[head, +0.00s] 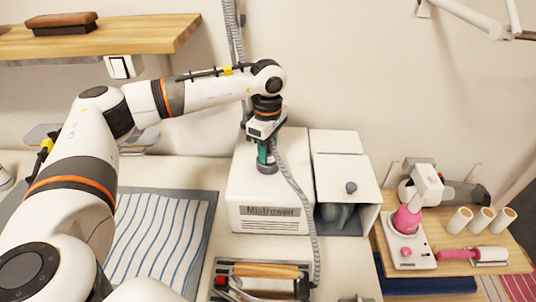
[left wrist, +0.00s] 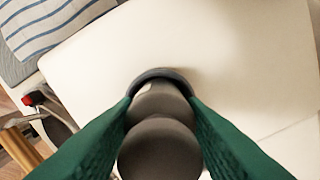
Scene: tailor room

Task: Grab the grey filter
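A dark grey rounded piece (left wrist: 160,140), which I take for the grey filter, stands on the white top of a box in the left wrist view. It has a rounded head and a wider dark ring at its base. My left gripper (left wrist: 160,105) has its green fingers on either side of it, very close to its sides; whether they press on it I cannot tell.
A ribbed grey hose (head: 297,190) runs down in front of the box. A smaller white unit (head: 345,170) with a grey knob stands to its right. A wooden-handled tool (head: 265,271) lies in front. A striped cloth (head: 160,235) lies left; a pink-and-white device (head: 407,220) stands right.

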